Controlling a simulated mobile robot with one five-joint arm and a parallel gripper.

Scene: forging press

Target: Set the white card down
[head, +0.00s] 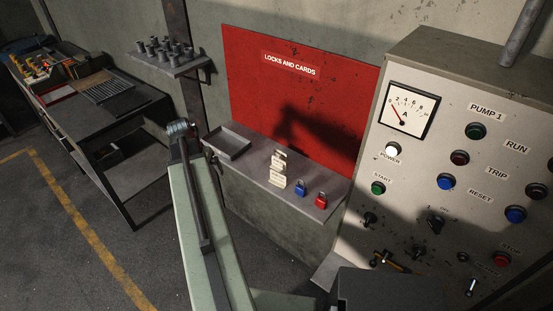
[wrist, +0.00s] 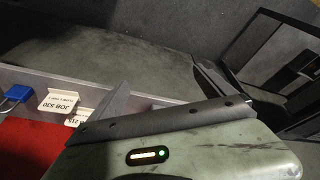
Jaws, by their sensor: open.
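White cards (head: 279,162) are together on the grey shelf below the red board, left of the padlocks. In the wrist view one white card (wrist: 57,101) reads "JOB 530", and a second card (wrist: 78,117), reading "215", is partly hidden by a finger. I cannot tell which is the task's card. My gripper (wrist: 160,78) is open, its dark fingers wide apart with nothing visible between them. Its left finger is close beside the cards in that view; I cannot tell if it touches them. The fingers cannot be made out in the head view.
A blue padlock (head: 300,188) and a red padlock (head: 321,201) are right of the cards. A shallow grey tray (head: 228,143) is at the shelf's left end. The control panel (head: 430,130) stands to the right. A dark workbench (head: 118,108) is at the left, with open floor in front.

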